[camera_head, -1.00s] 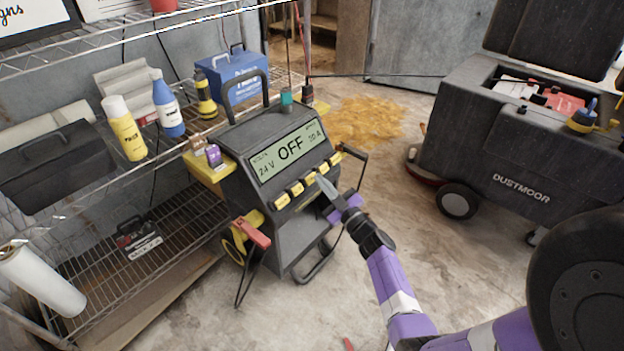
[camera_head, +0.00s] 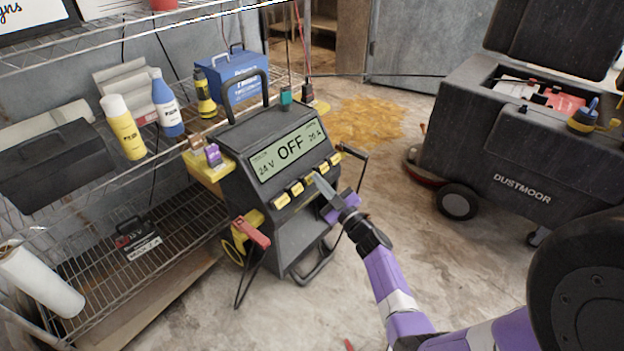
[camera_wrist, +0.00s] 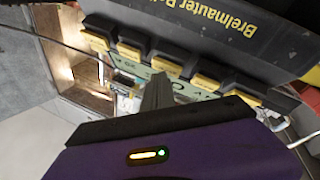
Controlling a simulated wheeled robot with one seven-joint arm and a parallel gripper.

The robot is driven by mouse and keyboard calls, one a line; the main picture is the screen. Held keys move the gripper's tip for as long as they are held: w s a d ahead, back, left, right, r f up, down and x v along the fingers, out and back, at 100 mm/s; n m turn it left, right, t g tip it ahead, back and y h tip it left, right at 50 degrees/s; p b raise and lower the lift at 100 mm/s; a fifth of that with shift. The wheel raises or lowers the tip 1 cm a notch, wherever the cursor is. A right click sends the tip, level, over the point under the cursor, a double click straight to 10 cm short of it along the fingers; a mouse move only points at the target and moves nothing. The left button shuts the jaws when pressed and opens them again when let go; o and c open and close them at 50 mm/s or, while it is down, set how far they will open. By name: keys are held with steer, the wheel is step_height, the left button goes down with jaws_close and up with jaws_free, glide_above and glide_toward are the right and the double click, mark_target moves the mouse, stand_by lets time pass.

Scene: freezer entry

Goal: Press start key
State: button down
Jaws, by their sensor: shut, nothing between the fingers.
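The dark charger (camera_head: 262,215) stands on the floor beside the shelf. Its display (camera_head: 290,150) reads OFF, with 24 V and what looks like 20 A. A row of yellow keys (camera_head: 282,200) runs below the display; their labels are too small to read, so I cannot tell which is start. My gripper (camera_head: 317,177) is shut and empty, its tip at the key row right of the middle in the head view. In the wrist view, the fingers (camera_wrist: 160,82) point at the middle of the yellow keys (camera_wrist: 205,82). I cannot tell whether they touch a key.
A wire shelf (camera_head: 185,210) with bottles and a blue box (camera_head: 232,82) stands at left. Clamps and cables hang on the charger's sides. A dark wheeled machine (camera_head: 530,150) stands at right. Concrete floor is open between it and the charger.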

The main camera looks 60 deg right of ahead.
steer(key=shift+w+f, duration=0.15)
steer(key=shift+w, duration=0.05)
stand_by(0.3)
stand_by(0.3)
steer(key=shift+s+a+r+p, duration=0.15)
steer(key=shift+s+r+p, duration=0.3)
steer(key=shift+s+p, duration=0.25)
steer(key=s+r+p, duration=0.1)
steer(key=s+p, duration=0.1)
steer(key=s+a+r+p, duration=0.1)
steer(key=s+p, duration=0.1)
steer(key=shift+s+r, duration=0.1)
steer(key=shift+r, duration=0.25)
stand_by(0.8)
